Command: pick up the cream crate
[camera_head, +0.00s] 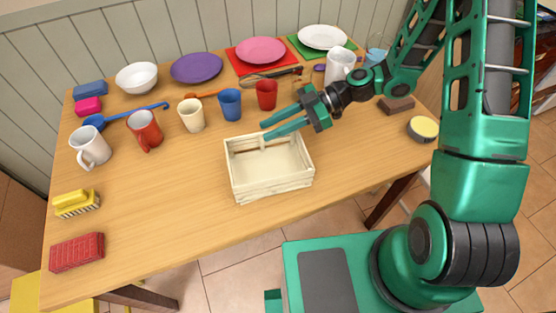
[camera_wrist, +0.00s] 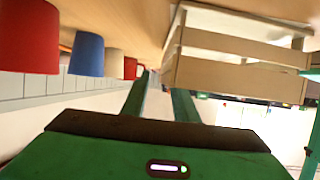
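The cream crate (camera_head: 270,184) is an open slatted box, upright on the wooden table near its front edge. It also shows large at the upper right of the wrist view (camera_wrist: 235,75), which looks upside down. My gripper (camera_head: 264,131) is at the crate's far side, reaching in from the right, with two green fingers apart. One finger overlaps the far wall in the picture and the other lies beyond it. In the wrist view the fingers (camera_wrist: 160,95) are apart, and the crate's end lies near the right one. I cannot tell whether either finger touches the crate.
A red cup (camera_head: 266,94), a blue cup (camera_head: 230,104) and a cream cup (camera_head: 191,115) stand behind the crate. A red mug (camera_head: 145,130) and a white mug (camera_head: 90,147) are to the left. The table (camera_head: 175,195) is clear left of the crate.

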